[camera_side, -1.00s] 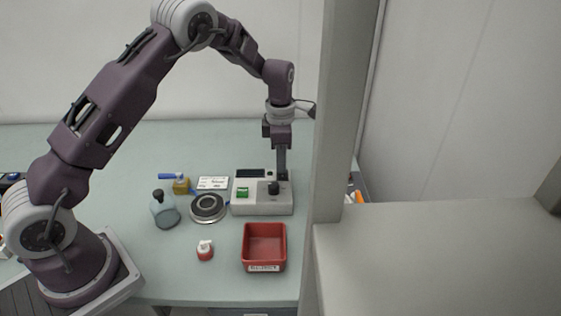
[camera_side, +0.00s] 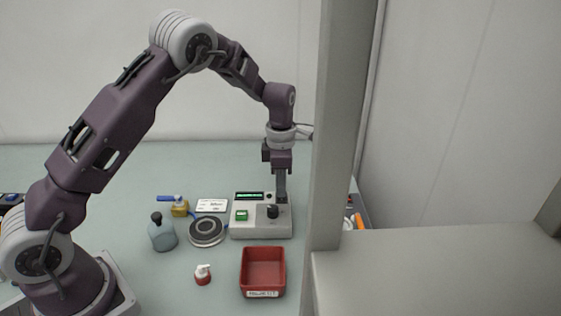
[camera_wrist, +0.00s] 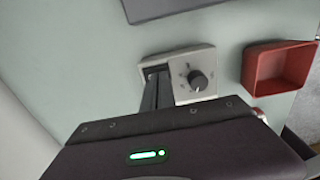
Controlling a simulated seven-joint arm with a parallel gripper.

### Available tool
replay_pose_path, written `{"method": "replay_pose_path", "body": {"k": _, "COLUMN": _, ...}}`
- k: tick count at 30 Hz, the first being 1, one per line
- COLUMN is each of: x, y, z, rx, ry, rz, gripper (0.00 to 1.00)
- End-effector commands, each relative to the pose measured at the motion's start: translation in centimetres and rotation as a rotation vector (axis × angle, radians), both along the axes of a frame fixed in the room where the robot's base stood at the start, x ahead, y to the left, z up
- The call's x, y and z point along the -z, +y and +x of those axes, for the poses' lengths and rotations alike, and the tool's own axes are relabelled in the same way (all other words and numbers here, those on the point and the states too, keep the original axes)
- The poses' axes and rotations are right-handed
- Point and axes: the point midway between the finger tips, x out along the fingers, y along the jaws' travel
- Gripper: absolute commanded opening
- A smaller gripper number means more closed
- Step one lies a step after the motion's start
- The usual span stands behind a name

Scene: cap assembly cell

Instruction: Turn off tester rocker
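The tester (camera_side: 250,230) is a pale grey box on the bench in the side view, with a lit green display (camera_side: 250,195), a green button (camera_side: 241,214) and a black knob (camera_side: 272,211). In the wrist view the tester (camera_wrist: 206,58) shows its dial knob (camera_wrist: 198,80). My gripper (camera_side: 282,200) points down at the tester's right rear, behind the knob. In the wrist view its fingers (camera_wrist: 155,92) are close together at the tester's top, with nothing visible between them. I cannot make out the rocker; the fingers cover that part. Whether they touch the tester is unclear.
A red bin (camera_side: 263,268) stands in front of the tester. A round dark plate (camera_side: 207,231), a grey bottle (camera_side: 162,234), a yellow bottle (camera_side: 180,208), a white card (camera_side: 211,205) and a red-and-white bottle (camera_side: 203,275) are to the left. A grey post (camera_side: 345,120) blocks the right side.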

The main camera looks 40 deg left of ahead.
Motion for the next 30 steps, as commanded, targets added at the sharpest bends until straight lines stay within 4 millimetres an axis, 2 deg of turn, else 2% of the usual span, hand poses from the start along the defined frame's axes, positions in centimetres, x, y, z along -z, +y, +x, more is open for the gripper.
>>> {"method": "replay_pose_path", "body": {"k": 1, "x": -1.3, "y": 0.3, "z": 0.4, "rx": -0.003, "ry": -0.015, "rz": 0.005, "gripper": 0.0}}
{"method": "replay_pose_path", "body": {"k": 9, "x": -8.3, "y": 0.8, "z": 0.8, "rx": -0.005, "ry": -0.034, "rz": 0.011, "gripper": 0.0}}
{"method": "replay_pose_path", "body": {"k": 15, "x": -11.9, "y": 0.8, "z": 0.9, "rx": -0.007, "ry": -0.034, "rz": 0.011, "gripper": 0.0}}
{"method": "replay_pose_path", "body": {"k": 21, "x": -13.2, "y": 0.9, "z": 0.8, "rx": -0.008, "ry": -0.032, "rz": 0.012, "gripper": 0.0}}
{"method": "replay_pose_path", "body": {"k": 30, "x": -13.3, "y": 0.6, "z": 0.7, "rx": -0.005, "ry": -0.037, "rz": 0.02, "gripper": 0.0}}
